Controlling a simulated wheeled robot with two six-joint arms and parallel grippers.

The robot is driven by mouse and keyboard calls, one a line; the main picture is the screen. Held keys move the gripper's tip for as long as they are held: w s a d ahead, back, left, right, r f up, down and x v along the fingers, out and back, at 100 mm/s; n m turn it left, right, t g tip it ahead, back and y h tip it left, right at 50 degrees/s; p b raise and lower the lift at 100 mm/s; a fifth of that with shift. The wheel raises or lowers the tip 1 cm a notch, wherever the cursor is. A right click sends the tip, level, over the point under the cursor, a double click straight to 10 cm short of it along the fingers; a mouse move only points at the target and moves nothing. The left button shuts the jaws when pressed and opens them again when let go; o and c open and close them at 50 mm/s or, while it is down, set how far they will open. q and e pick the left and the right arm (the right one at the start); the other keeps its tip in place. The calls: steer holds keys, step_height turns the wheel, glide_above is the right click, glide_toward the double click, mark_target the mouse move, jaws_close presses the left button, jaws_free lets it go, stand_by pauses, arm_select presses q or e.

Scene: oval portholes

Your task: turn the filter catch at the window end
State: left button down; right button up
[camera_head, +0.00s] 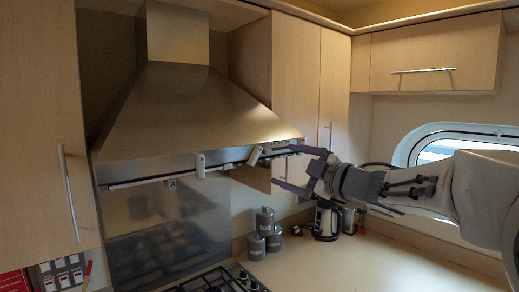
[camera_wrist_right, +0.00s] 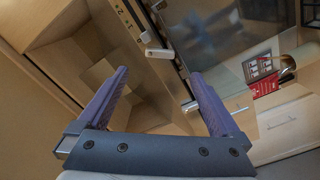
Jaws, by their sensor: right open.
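The range hood (camera_head: 190,110) has two pale catches along its lower front edge. The catch at the window end (camera_head: 254,156) is on the right and leans at a slant. The other catch (camera_head: 200,165) is further left and hangs nearly upright. My right gripper (camera_head: 286,166) is open and empty, its two purple fingers pointing left, just right of the window-end catch and apart from it. In the right wrist view, a pale catch (camera_wrist_right: 159,53) shows beyond the open fingers (camera_wrist_right: 159,74). My left gripper is in neither view.
Wall cabinets (camera_head: 297,70) stand behind and right of the hood. An oval window (camera_head: 435,149) is at the right. Canisters (camera_head: 264,225) and a kettle (camera_head: 326,221) stand on the counter (camera_head: 340,262) below. The space directly under the hood's edge is clear.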

mark_target(257, 157)
steer(key=p+x, duration=0.4)
steer(key=x, duration=0.5)
steer(key=shift+a+r+p, duration=0.1)
steer(key=shift+r+p, duration=0.05)
steer(key=shift+p, duration=0.15)
steer(key=shift+w+a, duration=0.3)
steer(key=shift+w, duration=0.2)
